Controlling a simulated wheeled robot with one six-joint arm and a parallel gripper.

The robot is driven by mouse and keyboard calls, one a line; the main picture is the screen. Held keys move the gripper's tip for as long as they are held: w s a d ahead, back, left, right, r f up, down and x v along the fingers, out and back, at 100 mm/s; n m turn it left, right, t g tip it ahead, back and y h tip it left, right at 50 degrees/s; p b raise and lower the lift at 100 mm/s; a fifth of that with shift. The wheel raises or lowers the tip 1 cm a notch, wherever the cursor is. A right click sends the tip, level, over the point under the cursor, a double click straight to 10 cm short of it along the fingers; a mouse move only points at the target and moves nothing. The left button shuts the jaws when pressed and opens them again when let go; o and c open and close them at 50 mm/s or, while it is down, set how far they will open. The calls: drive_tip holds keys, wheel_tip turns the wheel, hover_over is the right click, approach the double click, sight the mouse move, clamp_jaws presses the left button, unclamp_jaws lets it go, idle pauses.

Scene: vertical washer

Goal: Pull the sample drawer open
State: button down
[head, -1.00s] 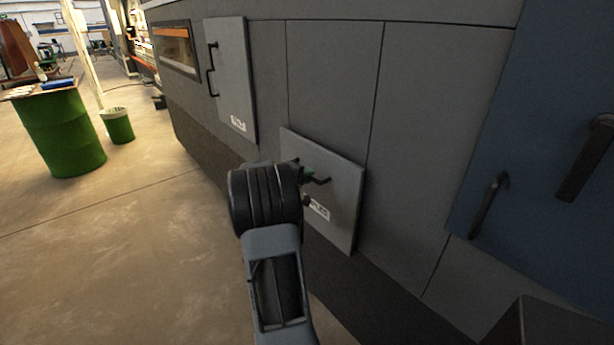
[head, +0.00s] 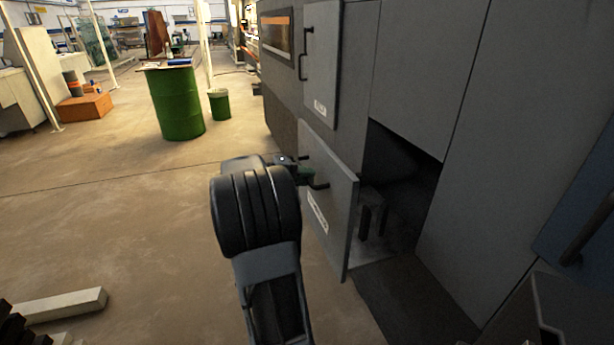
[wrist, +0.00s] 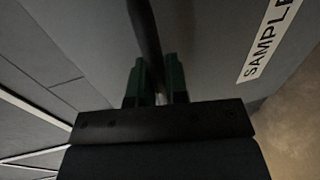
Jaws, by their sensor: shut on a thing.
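The sample drawer (head: 333,225) is a grey front panel with a white label, standing out from the machine in the head view, with a dark opening (head: 400,170) behind it. In the wrist view the panel carries a label (wrist: 268,40) reading "SAMPLE". My gripper (head: 306,174) is at the drawer's dark bar handle (head: 319,185). In the wrist view the green fingers of my gripper (wrist: 157,82) are shut around the handle (wrist: 145,35), one on each side. My arm hides part of the panel's left side in the head view.
A second grey panel with a handle (head: 321,65) sits above on the machine. A blue panel (head: 590,215) is at the right. A green drum (head: 178,103) and green bin (head: 219,104) stand farther off. Open floor (head: 110,215) lies left of my arm.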

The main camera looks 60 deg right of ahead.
drive_tip(key=shift+w+a, duration=0.15)
drive_tip(key=c, duration=1.1)
unclamp_jaws()
drive_tip(key=shift+c, duration=0.2)
drive_tip(key=v, duration=1.3)
drive_tip(key=shift+w+a+p, duration=0.25)
drive_tip(key=shift+a+p, duration=0.05)
drive_tip(key=shift+p, duration=0.15)
